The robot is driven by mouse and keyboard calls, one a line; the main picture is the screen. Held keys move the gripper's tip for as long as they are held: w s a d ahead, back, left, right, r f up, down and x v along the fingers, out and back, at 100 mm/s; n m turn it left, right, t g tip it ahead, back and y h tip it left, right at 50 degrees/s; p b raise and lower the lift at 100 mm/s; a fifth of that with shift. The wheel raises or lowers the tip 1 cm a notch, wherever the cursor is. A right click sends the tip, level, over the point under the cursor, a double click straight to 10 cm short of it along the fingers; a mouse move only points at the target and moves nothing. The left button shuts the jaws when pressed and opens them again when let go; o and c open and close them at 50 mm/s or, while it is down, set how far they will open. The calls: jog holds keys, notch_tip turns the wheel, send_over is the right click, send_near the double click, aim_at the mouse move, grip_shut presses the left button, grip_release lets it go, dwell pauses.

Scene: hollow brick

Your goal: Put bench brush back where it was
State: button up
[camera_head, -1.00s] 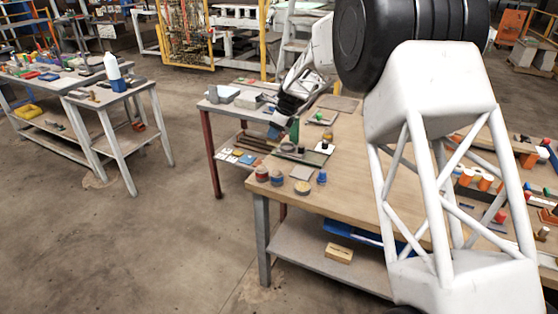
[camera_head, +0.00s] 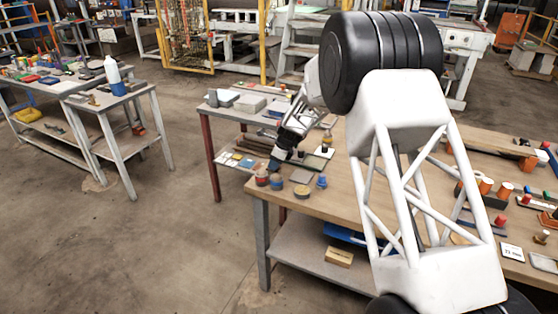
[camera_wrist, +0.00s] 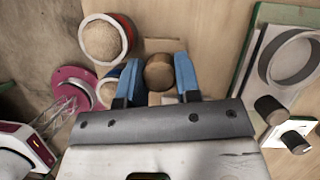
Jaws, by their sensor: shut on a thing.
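My gripper (camera_head: 275,163) is low over the near-left corner of the wooden bench, beside the small jars. In the wrist view its two blue fingers (camera_wrist: 158,78) are shut on a brown, round-ended thing (camera_wrist: 159,72), which I take to be the bench brush. I see it end-on, so its bristles and lower part are hidden. I cannot tell whether it touches the bench top. In the head view the held thing is too small and covered to make out.
A red-rimmed jar (camera_wrist: 107,40) and a blue jar (camera_wrist: 106,93) stand close to my left finger. A pink round piece (camera_wrist: 68,82) lies further left. A green-edged tray with a grey ring (camera_wrist: 293,58) is at right. A blue knob (camera_head: 321,181) and a tan disc (camera_head: 302,192) are near.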

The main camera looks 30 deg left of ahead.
jog(key=shift+w, duration=2.05)
jog(key=shift+f, duration=0.55)
jog(key=shift+f, duration=0.15)
jog(key=o, duration=1)
jog(key=shift+c, duration=0.2)
jog(key=v, duration=1.2)
